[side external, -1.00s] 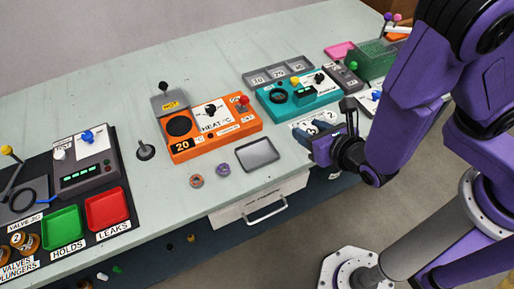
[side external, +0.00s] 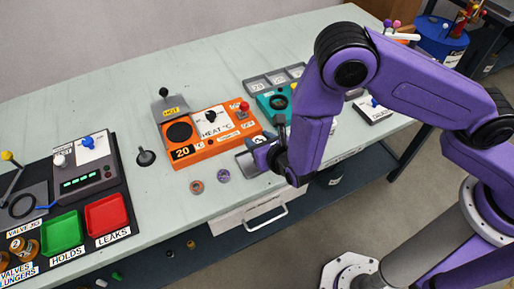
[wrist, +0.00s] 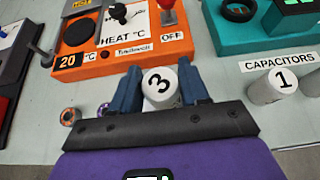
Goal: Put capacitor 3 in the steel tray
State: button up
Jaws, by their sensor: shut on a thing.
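Capacitor 3 (wrist: 160,88), a white cylinder with a black "3" on its top, sits between the two blue fingers of my gripper (wrist: 161,86) in the wrist view. My gripper is shut on it. In the side view my gripper (side external: 262,153) is over the steel tray (side external: 243,165), in front of the orange heater box. Only the tray's left part shows there; my gripper and arm hide the rest. Capacitor 3 cannot be made out clearly in the side view. The tray is hidden behind my gripper in the wrist view.
The orange heater box (side external: 205,132) stands just behind the tray. Two small round parts, one reddish (side external: 196,187) and one purple (side external: 223,176), lie to its left. Capacitor 1 (wrist: 270,88) stands by the CAPACITORS label (wrist: 282,61). The bench's front edge is close.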

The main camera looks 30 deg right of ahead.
jog(key=shift+w+a+f, duration=0.2)
jog(key=shift+w+f, duration=0.15)
jog(key=shift+f, duration=1.65)
jog(key=shift+f, duration=0.1)
jog(key=o, duration=1.1)
jog(key=shift+s+r, duration=0.3)
jog(key=v, duration=1.1)
jog(key=shift+s, duration=0.2)
jog(key=shift+r, duration=0.1)
